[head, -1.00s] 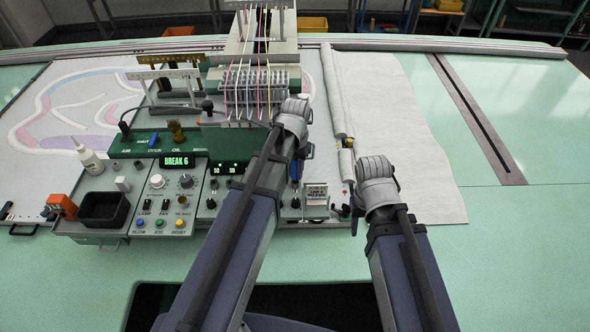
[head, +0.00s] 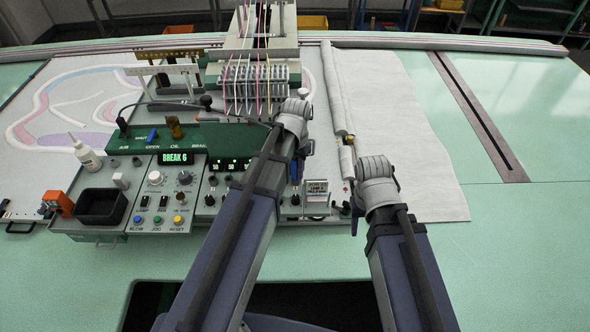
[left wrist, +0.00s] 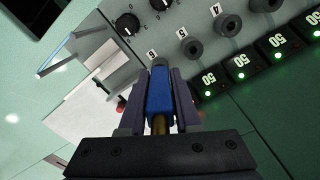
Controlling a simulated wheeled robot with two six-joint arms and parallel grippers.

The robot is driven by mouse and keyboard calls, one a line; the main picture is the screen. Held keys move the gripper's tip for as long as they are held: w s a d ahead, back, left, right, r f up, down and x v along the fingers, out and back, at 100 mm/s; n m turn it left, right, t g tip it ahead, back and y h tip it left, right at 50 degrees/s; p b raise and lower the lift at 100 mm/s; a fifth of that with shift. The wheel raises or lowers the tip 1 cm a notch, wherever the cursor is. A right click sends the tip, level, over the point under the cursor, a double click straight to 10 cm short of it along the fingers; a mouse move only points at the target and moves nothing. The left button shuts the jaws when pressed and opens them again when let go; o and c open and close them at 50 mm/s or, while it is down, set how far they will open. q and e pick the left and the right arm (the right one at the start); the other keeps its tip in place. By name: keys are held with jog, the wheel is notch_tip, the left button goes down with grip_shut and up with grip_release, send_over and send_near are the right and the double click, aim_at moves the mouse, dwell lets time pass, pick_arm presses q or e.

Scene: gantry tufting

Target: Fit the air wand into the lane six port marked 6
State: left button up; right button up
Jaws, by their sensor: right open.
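My left gripper (head: 299,168) is shut on the blue air wand (left wrist: 159,92), seen between its fingers (left wrist: 159,105) in the left wrist view. The wand's far end lies just below the label 6 (left wrist: 151,55) and covers the spot where the lane six port would show. I cannot tell whether the end is in the port or above it. The dark round ports by the labels 5 (left wrist: 192,47) and 4 (left wrist: 228,25) are bare. My right gripper (head: 350,207) is open, low at the right end of the console, and partly hidden by its own wrist.
The console display reads BREAK 6 (head: 178,160). A black tray (head: 102,207), orange box (head: 59,203) and white bottle (head: 86,152) stand at left. Yarns run through the tufting head (head: 262,75) behind. A small sign (head: 316,190) stands beside the left gripper. The table at right (head: 530,220) is clear.

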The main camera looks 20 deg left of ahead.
pick_arm(q)
jog(key=o, duration=0.4)
jog(key=shift+o, duration=0.2)
jog(key=shift+r, duration=0.1)
notch_tip(320, 180, up, 8)
jog(key=p, duration=0.8)
jog(key=shift+f, duration=0.25)
